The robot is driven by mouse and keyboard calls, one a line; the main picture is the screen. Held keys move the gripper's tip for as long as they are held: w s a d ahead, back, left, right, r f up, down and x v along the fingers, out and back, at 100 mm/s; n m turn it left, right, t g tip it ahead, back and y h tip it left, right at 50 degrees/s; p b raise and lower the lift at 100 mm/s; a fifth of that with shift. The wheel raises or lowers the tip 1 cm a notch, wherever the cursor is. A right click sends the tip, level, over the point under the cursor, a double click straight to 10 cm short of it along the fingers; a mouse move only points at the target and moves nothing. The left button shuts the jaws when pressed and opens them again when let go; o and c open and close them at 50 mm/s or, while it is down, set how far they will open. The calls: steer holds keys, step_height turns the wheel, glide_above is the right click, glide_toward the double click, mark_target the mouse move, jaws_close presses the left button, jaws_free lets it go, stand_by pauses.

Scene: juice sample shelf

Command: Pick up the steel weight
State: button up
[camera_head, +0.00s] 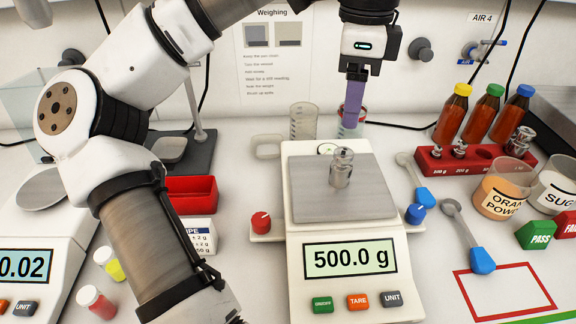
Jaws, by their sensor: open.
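A shiny steel weight (342,168) with a knobbed top stands upright on the square metal pan (308,200) of the middle scale, whose display (350,259) reads 500.0 g. More steel weights, including a large one (519,139) and a small one (436,152), sit in a red rack (432,165) at the right. My gripper (350,124) points down at the top centre, behind the weight in the picture and apart from it. Its purple fingers are seen nearly edge-on, open, with nothing visible between them.
Clear beakers (303,120) stand behind the scale, below and beside my gripper. Bottles with orange-brown liquid (484,117) rise behind the rack. Spoons (463,230) and powder jars (500,188) lie to the right. Another scale (35,262) stands at the left.

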mark_target(341, 166)
steer(key=shift+a+f+n, duration=0.3)
steer(key=shift+a+n, duration=0.1)
steer(key=shift+a, duration=0.15)
step_height(341, 166, down, 8)
steer(key=shift+d+r+b, duration=0.15)
steer(key=shift+b, duration=0.25)
steer(key=shift+d+f+p, duration=0.2)
steer(key=shift+f, duration=1.2)
steer(key=shift+d+f+p, duration=0.15)
steer(key=shift+f, duration=1.2)
jaws_close()
